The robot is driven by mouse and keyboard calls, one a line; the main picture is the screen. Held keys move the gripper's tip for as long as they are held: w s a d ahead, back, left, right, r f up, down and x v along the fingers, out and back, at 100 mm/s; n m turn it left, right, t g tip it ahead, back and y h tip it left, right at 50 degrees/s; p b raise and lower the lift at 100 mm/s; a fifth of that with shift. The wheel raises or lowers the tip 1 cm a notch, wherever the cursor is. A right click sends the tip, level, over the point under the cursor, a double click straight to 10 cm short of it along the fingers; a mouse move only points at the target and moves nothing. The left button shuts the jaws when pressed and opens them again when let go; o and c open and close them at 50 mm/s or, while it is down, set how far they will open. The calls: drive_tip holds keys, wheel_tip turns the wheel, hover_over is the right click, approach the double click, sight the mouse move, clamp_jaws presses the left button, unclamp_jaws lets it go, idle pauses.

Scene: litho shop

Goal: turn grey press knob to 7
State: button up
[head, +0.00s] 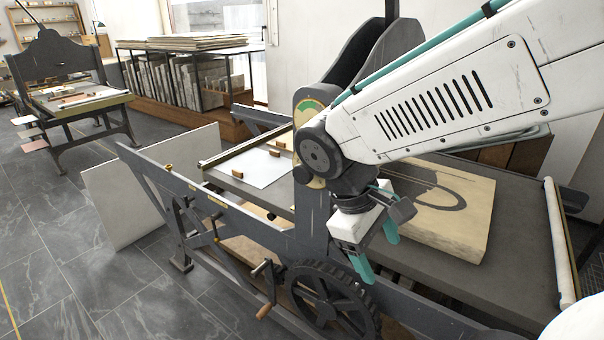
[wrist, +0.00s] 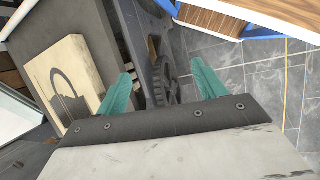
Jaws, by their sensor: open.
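The grey press (head: 310,235) fills the middle of the head view. Its upright bears a gauge with a green arc (head: 311,106) and, below it, a brass-coloured plate (head: 304,177) mostly covered by my dark wrist joint. I cannot make out the grey knob or its numbers; my arm may hide it. My gripper (head: 377,247) points down beside the upright, to its right, above the gear wheel. Its teal fingers are apart with nothing between them. The wrist view shows the open fingers (wrist: 161,75) with the press's gear wheel (wrist: 165,85) beyond them.
A pale stone slab (head: 470,215) lies on the press bed right of my gripper. The toothed wheel (head: 335,300) and a wooden-handled crank (head: 264,311) stick out at the front. A white board (head: 120,205) leans at left. Open tiled floor (head: 60,230) lies left.

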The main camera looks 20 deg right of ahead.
drive_tip(key=w+f+n+h, duration=0.2)
drive_tip(key=w+n+h, duration=0.3)
drive_tip(key=w+n, duration=0.15)
drive_tip(key=n+t+h, duration=0.6)
drive_tip(key=n+t, duration=0.6)
drive_tip(key=n, duration=0.1)
approach(300, 176)
drive_tip(key=x, duration=1.1)
drive_tip(key=c, duration=1)
